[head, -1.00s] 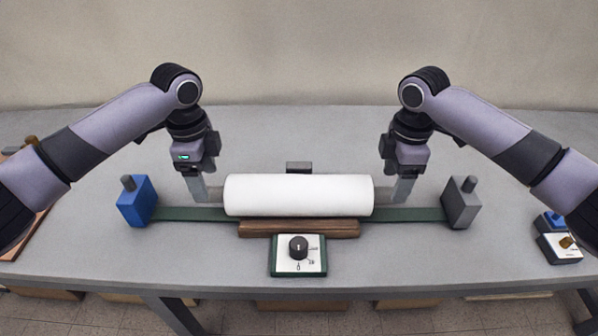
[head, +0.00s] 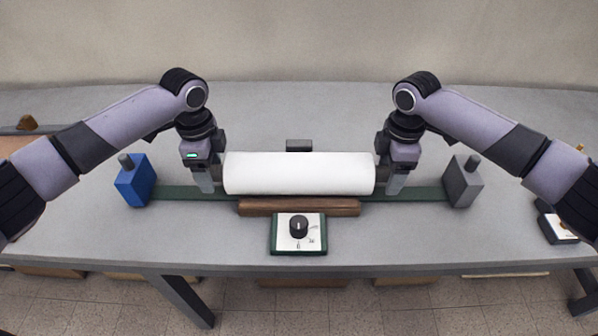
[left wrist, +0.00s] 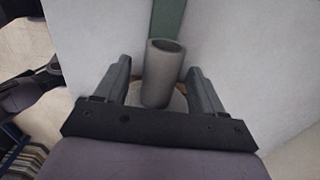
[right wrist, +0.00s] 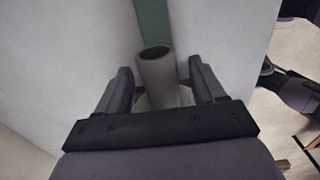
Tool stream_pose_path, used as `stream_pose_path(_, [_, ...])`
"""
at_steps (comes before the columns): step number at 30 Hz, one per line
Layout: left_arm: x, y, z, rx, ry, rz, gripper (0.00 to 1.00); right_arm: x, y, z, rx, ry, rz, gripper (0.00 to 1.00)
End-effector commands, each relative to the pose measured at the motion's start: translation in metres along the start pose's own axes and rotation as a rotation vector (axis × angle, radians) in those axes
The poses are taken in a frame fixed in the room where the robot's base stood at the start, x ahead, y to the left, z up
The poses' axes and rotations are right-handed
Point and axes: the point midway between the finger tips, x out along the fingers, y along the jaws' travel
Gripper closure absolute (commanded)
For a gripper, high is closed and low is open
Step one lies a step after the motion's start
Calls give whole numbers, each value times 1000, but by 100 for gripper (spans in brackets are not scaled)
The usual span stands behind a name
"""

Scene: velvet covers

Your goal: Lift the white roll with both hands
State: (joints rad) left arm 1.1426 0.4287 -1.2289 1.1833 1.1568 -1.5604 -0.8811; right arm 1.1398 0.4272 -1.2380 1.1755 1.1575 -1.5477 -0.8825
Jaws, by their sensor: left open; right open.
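The white roll (head: 299,173) lies level across a brown wooden cradle (head: 299,207) in the middle of the table. My left gripper (head: 207,186) is at its left end and my right gripper (head: 394,186) is at its right end, both pointing down. In the left wrist view a grey tube end (left wrist: 161,75) of the roll stands between my open left fingers (left wrist: 158,88). In the right wrist view the other grey tube end (right wrist: 158,75) stands between my open right fingers (right wrist: 160,88). I cannot tell whether any finger touches the tube ends.
A green strip (head: 420,194) runs under the roll between a blue block (head: 134,182) and a grey block (head: 463,184). A dial box (head: 298,234) stands in front. A small dark block (head: 299,146) is behind the roll. A switch box (head: 557,228) sits far right.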

Motion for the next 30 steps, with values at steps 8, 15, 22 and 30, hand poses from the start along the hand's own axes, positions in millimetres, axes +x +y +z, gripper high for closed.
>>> stream_pose_path(8, [12, 0, 0, 0, 0, -1, 31, 12, 0, 0, -1, 0, 0, 31])
stream_pose_path(15, [12, 0, 0, 0, -1, -1, 50, 12, 0, 0, 0, 0, 0, 51])
stream_pose_path(22, [12, 0, 0, 0, -1, 0, 100, 12, 0, 0, 0, 0, 0, 100])
stream_pose_path(30, [10, -1, 0, 0, 1, -3, 100, 10, 1, 0, 1, 1, 3, 100])
